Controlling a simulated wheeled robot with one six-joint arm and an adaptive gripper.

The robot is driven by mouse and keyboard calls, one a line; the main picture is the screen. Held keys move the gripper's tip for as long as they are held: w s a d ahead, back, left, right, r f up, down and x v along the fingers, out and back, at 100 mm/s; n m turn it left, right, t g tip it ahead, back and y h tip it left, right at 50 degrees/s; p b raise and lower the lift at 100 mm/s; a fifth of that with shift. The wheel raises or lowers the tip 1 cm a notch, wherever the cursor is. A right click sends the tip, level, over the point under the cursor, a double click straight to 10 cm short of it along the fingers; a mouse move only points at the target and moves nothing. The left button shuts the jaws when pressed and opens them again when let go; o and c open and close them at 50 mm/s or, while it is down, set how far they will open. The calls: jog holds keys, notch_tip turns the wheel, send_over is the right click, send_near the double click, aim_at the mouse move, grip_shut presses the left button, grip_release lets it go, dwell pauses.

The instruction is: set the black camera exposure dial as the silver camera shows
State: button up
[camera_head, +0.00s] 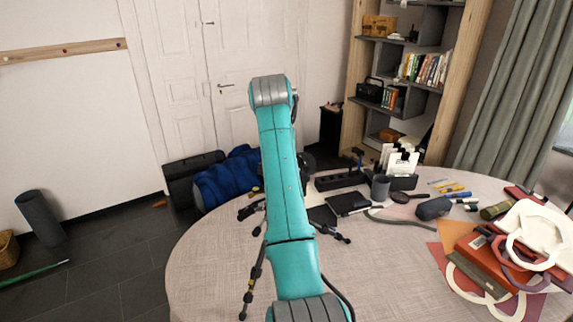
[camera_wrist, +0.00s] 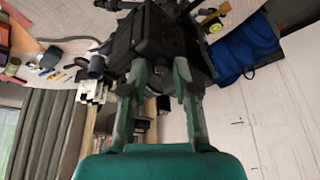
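A black boxy body, apparently the black camera (camera_wrist: 150,38), fills the upper middle of the wrist view. My gripper (camera_wrist: 159,75) has its two fingers spread wide apart, with the dark body just beyond and between the tips. I cannot tell whether either finger touches it. The exposure dial cannot be made out. In the head view my teal arm hides the gripper and most of the camera; tripod legs (camera_head: 252,285) spread out on the table around the arm. I cannot pick out the silver camera in either view.
The round table (camera_head: 210,260) has clear cloth at left and front. A blue bundle (camera_head: 226,180) is behind the table.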

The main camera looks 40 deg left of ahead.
grip_shut()
jog(key=shift+n, duration=0.4)
jog(key=n, duration=0.1)
jog(key=n+y, duration=0.1)
jog(key=shift+w+d+n+g, duration=0.2)
jog(key=shift+n+g, duration=0.1)
jog(key=shift+n, duration=0.1)
jog(key=n+g+y, duration=0.1)
jog(key=n, duration=0.3)
jog(key=shift+w+d+n, duration=0.1)
jog(key=shift+n, duration=0.2)
jog(key=n+g, duration=0.1)
jog(key=n, duration=0.1)
jog(key=n+g, duration=0.1)
jog(key=n, duration=0.1)
jog(key=shift+w+y, duration=0.15)
jog(key=shift+y, duration=0.25)
jog(key=shift+w+n+g, duration=0.1)
jog(key=shift+n+g, duration=0.5)
jog(key=shift+n, duration=1.2)
